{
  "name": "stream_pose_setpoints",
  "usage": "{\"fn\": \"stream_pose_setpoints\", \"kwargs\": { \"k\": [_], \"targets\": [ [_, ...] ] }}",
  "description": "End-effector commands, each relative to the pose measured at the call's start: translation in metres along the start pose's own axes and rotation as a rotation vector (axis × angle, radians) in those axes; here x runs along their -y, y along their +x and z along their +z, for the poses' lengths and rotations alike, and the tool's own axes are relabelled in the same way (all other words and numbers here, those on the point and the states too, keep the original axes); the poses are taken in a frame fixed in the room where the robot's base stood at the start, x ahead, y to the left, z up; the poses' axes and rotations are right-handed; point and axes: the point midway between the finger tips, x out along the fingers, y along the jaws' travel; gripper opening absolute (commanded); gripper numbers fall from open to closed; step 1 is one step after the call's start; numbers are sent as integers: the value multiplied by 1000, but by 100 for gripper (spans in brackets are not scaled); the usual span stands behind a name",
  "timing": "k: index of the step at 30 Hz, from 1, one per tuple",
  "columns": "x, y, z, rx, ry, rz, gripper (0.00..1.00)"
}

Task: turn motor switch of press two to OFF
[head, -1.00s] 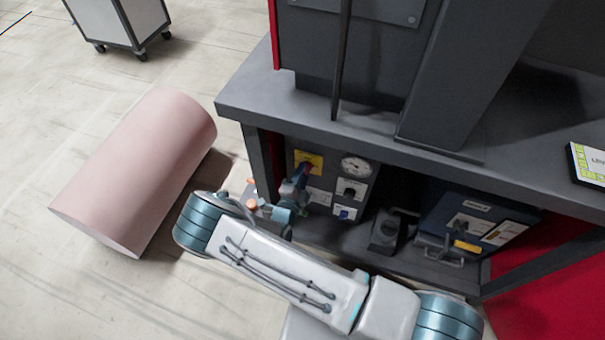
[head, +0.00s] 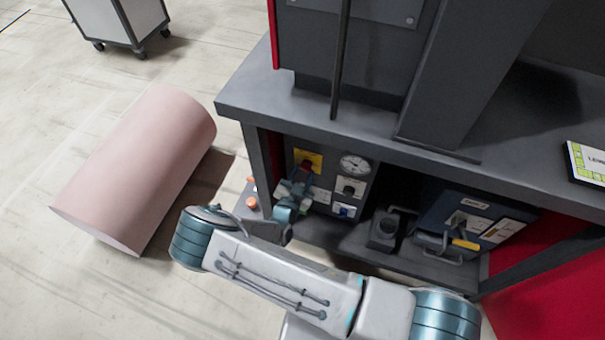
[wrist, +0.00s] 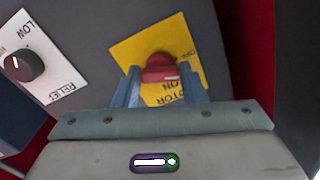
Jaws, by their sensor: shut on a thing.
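The motor switch is a red knob (wrist: 159,68) on a yellow plate (wrist: 125,50) in the wrist view. In the head view the yellow plate (head: 316,157) is at the upper left of the control panel under the press table. My gripper (head: 302,172) is against it there and hides most of the switch. Which mark the knob points to is unclear.
A black relief knob (wrist: 24,66) is beside the switch. A round gauge (head: 354,164) and a blue-labelled control (head: 344,210) share the panel. The table edge (head: 400,155) overhangs it. A dark pedal-like box (head: 384,230) and blue case (head: 455,215) are at right. A pink cylinder (head: 140,165) lies left.

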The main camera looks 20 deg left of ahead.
Motion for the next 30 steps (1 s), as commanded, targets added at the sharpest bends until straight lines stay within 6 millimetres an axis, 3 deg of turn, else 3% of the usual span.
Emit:
{"fn": "stream_pose_setpoints", "kwargs": {
  "k": [13, 30],
  "targets": [
    [-2, -1, 1, 3, -298, 2, 15],
    [-3, -1, 1, 3, -376, 1, 15]
  ]
}}
